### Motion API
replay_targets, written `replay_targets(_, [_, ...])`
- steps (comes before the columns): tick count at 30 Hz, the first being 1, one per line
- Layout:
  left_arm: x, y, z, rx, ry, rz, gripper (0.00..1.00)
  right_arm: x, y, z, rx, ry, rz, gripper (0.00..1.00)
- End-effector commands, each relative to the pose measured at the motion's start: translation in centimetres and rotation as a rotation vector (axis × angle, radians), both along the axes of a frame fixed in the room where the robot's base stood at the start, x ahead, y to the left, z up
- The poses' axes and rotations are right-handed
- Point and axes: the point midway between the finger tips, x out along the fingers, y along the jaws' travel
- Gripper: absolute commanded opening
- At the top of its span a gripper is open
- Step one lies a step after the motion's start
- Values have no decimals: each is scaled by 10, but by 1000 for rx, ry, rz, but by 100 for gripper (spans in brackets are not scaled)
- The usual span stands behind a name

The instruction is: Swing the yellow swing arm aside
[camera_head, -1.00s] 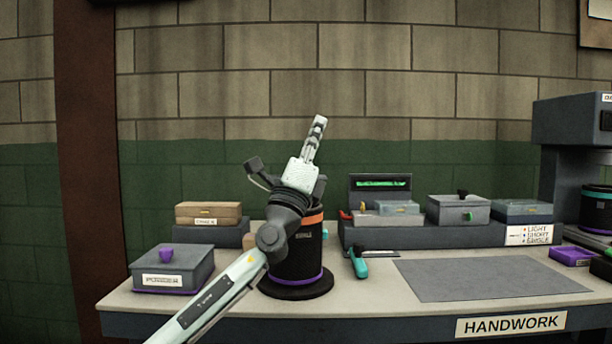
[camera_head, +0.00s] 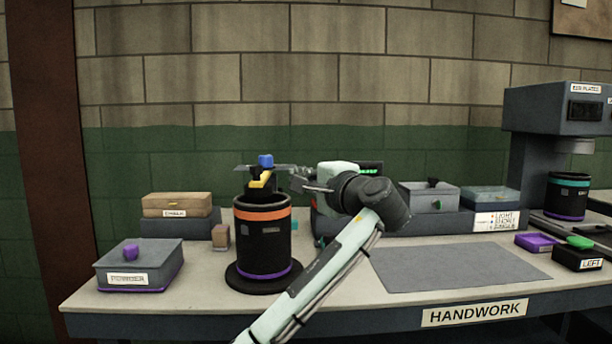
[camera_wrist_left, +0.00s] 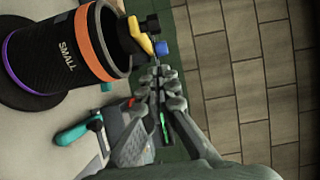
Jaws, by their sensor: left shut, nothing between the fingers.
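The yellow swing arm (camera_head: 260,180) is at the top of a black canister (camera_head: 263,240) with an orange band and a purple line. A blue knob (camera_head: 265,160) shows just above it. In the left wrist view the yellow arm (camera_wrist_left: 144,36) reaches out at the mouth of the canister (camera_wrist_left: 62,50), labelled SMALL, with the blue knob (camera_wrist_left: 161,48) at its end. My left gripper (camera_head: 290,172) is shut and empty, pointing left, at the right of the knob. In the left wrist view its fingertips (camera_wrist_left: 157,74) are close to the knob; contact is unclear. My right gripper is out of view.
A grey box (camera_head: 140,265) and a wooden box (camera_head: 177,205) stand left of the canister, with a small brown block (camera_head: 221,236) beside it. A grey mat (camera_head: 455,270) lies clear on the right. A teal-handled tool (camera_wrist_left: 78,130) lies near the canister.

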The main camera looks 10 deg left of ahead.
Motion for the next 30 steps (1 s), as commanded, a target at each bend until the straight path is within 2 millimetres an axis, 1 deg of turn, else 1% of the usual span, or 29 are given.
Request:
replay_targets(1, [9, 9, 3, 2, -1, 4, 0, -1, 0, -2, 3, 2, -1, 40])
replay_targets(6, [35, 33, 2, 2, 1, 4, 0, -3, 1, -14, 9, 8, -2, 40])
replay_targets(9, [35, 50, 2, 1, -3, 3, 0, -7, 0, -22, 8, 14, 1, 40])
replay_targets(12, [36, 61, 2, 1, -3, 2, 0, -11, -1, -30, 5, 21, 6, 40])
replay_targets(18, [36, 70, 1, 0, -3, 0, 0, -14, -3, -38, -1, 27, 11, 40])
replay_targets(27, [36, 71, 0, 0, -3, 0, 0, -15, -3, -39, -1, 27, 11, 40])
replay_targets(30, [35, 74, 0, 0, -3, 4, 0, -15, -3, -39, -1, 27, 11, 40])
